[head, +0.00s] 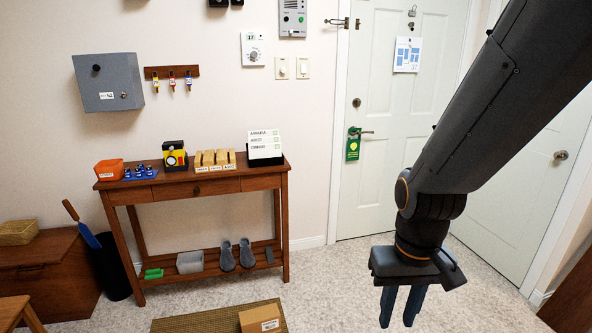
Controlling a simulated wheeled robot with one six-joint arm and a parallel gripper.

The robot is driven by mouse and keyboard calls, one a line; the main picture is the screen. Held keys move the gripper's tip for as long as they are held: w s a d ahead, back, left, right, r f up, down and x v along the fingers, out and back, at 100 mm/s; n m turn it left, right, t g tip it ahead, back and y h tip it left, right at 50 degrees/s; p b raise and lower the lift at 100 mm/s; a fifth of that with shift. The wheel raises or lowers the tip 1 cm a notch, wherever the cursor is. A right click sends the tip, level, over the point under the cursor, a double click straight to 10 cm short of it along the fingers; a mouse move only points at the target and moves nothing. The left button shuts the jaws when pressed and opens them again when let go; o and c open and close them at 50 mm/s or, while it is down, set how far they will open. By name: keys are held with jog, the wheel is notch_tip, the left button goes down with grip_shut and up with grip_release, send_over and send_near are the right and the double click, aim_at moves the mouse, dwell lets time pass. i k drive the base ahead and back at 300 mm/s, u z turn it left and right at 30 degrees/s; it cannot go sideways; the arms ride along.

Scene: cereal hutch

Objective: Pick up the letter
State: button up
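I cannot make out a letter for certain in the head view. A white board with printed lines (265,147) stands on the right end of the wooden console table (217,184); its text is too small to read surely. Wooden holders with small white labels (215,161) stand to its left. My gripper (401,308) points down over the floor, right of the table and in front of the door. Its two blue fingers are apart with nothing between them. It is well away from the table.
An orange bin (109,169), a blue tray (141,173) and a yellow-black device (174,156) share the tabletop. A cardboard box (262,319) lies on a mat (190,320). Speckled floor around my gripper is clear.

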aim_at(271, 150)
jog(key=z, duration=0.6)
jog(key=i, duration=3.15)
jog(key=u, duration=1.55)
jog(key=i, duration=0.8)
jog(key=u, duration=0.8)
